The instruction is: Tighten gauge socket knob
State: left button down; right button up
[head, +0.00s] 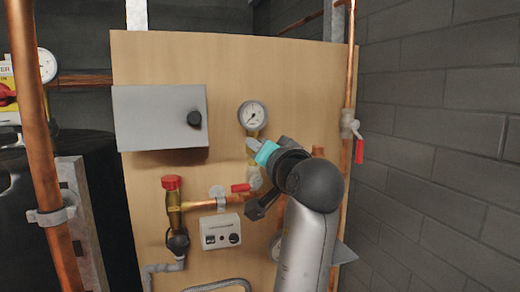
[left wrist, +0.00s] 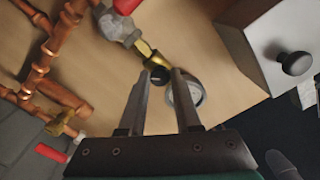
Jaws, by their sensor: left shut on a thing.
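The round white-faced gauge (head: 252,115) is mounted upright on the wooden panel, above a brass socket (head: 254,134). In the left wrist view the gauge (left wrist: 188,93) is partly hidden behind one finger. A small black knob (left wrist: 158,74) sits at the end of the brass fitting (left wrist: 149,55), between the fingertips. My left gripper (head: 254,146) is at the socket just below the gauge and hides the knob in the head view. In the left wrist view my left gripper (left wrist: 162,77) has its two fingers on either side of the knob, shut on it. My right gripper is not in view.
A grey box (head: 160,117) with a black knob is left of the gauge. A red-capped brass valve (head: 172,195) and a small white control box (head: 221,231) are below. A copper pipe with a red lever (head: 359,151) runs at the right, beside a block wall.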

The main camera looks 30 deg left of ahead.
pick_arm(q)
jog(key=m, duration=2.6)
jog(key=shift+r, duration=0.1)
jog(key=shift+m, duration=0.3)
jog(key=c, duration=0.6)
grip_release()
jog(key=b+v, duration=0.2)
jog(key=v, duration=1.3)
jog(key=shift+b, duration=0.4)
